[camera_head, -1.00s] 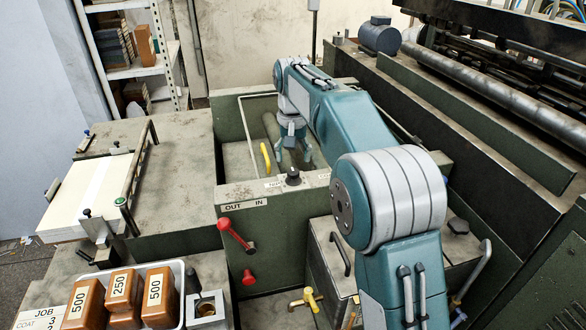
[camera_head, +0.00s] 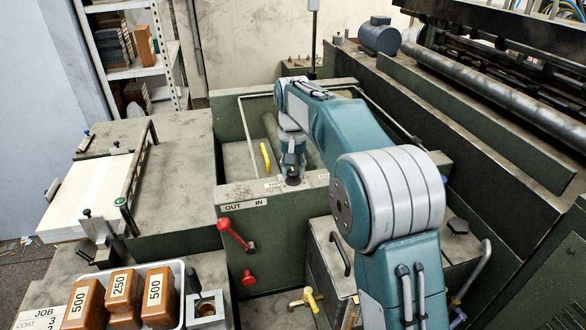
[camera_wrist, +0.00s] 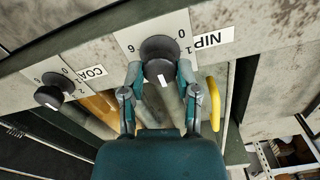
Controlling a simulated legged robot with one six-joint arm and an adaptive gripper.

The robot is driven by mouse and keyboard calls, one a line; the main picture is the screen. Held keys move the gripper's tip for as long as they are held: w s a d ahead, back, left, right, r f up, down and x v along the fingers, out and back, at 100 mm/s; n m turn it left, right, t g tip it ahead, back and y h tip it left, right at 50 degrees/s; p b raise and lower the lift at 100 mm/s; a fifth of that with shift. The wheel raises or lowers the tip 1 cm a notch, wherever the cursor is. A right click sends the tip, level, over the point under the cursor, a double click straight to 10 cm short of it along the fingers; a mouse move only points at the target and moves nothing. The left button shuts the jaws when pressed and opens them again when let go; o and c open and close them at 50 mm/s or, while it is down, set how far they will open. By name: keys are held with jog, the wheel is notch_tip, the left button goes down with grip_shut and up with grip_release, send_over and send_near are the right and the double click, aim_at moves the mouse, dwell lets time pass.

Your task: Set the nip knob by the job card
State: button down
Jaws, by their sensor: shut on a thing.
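The black nip knob (camera_wrist: 158,48) sits on a pale dial plate (camera_wrist: 130,38) beside a NIP label (camera_wrist: 211,40) in the wrist view. In the head view the knob (camera_head: 293,180) is mostly covered by my gripper (camera_head: 292,170). The job card (camera_head: 38,317) lies at the bottom left; JOB, COAT 3 and part of another 3 are legible, and the rest is cut off.
A second black knob (camera_wrist: 48,97) beside a COA label stands to the left in the wrist view. A yellow handle (camera_head: 266,157) is close to my gripper. Red levers (camera_head: 236,232) are on the panel's front.

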jog(key=shift+f, duration=0.1)
jog(key=n, duration=0.4)
jog(key=shift+f+n, duration=0.1)
jog(key=shift+n, duration=1.9)
jog(key=shift+c, duration=1.7)
grip_release()
jog(key=shift+a, duration=0.1)
jog(key=shift+r, duration=0.2)
